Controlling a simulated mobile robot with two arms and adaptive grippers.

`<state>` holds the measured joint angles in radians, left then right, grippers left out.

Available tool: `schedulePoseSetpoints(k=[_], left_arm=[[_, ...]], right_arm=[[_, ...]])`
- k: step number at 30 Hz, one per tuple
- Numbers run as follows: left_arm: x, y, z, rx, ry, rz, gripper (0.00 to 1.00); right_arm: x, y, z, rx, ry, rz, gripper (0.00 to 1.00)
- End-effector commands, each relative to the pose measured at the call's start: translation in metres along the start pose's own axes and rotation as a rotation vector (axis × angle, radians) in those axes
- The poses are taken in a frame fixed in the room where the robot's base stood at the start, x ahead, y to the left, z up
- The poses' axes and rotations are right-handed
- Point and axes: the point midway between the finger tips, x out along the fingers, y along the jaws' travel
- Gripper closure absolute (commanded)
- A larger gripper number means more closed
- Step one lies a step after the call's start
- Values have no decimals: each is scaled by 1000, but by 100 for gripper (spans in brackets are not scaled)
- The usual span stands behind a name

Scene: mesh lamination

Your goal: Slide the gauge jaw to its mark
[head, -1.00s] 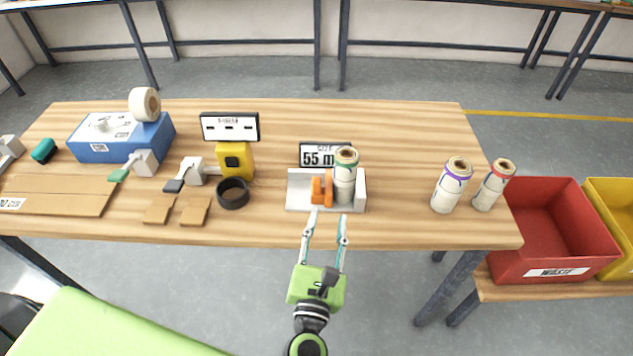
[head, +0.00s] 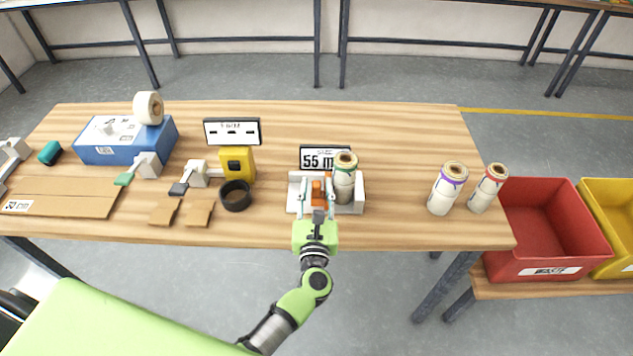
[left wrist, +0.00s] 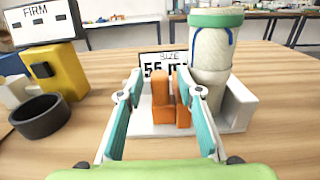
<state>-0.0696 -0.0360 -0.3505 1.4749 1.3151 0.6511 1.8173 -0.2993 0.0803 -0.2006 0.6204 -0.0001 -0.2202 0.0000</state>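The orange gauge jaw (head: 317,191) stands on the white gauge base (head: 294,203) on the table. In the left wrist view the jaw (left wrist: 160,104) shows two upright orange parts. A rolled mesh with a green end (head: 344,182) stands on the base, right of the jaw. A sign reading about "55 m" (head: 318,158) stands behind, partly hidden. My left gripper (head: 317,208) is open, its fingers spread on either side of the jaw. In the left wrist view the right fingertip of the gripper (left wrist: 158,90) is close to the roll. Contact cannot be told. My right gripper is not in view.
A black ring (head: 236,196) and a yellow device (head: 238,163) stand left of the gauge. Two more rolls, one purple-ended (head: 447,189) and one red-ended (head: 488,188), stand at the right. A red bin (head: 551,235) is beyond the table's right edge. The table between gauge and rolls is clear.

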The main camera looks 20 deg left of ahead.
Motion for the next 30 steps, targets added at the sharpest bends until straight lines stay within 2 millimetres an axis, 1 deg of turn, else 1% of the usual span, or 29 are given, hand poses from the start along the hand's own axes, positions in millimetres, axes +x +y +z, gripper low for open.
schedulePoseSetpoints(k=[1, 4, 12, 13, 16, 17, 22, 25, 27, 30], left_arm=[[5, 0, 1, 1, -1, 0, 67], [10, 0, 0, 0, 0, 0, 67], [11, 0, 0, 0, 0, 0, 67], [11, 0, 0, 0, 0, 0, 69], [11, 0, 0, 0, 0, 0, 95], [11, 0, 0, 0, 0, 0, 100], [11, 2, -1, 0, 0, 1, 100], [11, 16, -2, 1, 0, 2, 100], [10, 30, -3, 1, 0, 4, 100], [10, 46, -2, 2, 0, 4, 100]], right_arm=[[-2, 0, 0, 0, 0, 0, 67], [-2, 0, 0, 0, 0, 0, 67], [-2, 0, 0, 0, 0, 0, 67], [-2, 0, 0, 0, 0, 0, 67], [-2, 0, 0, 0, 0, 0, 67], [-2, 0, 0, 0, 0, 0, 67], [-2, 0, 0, 1, 0, -1, 67], [3, -1, 0, 1, 0, -1, 67], [6, -1, 1, 1, 0, -1, 67], [8, -1, 1, 1, 0, -1, 67]])
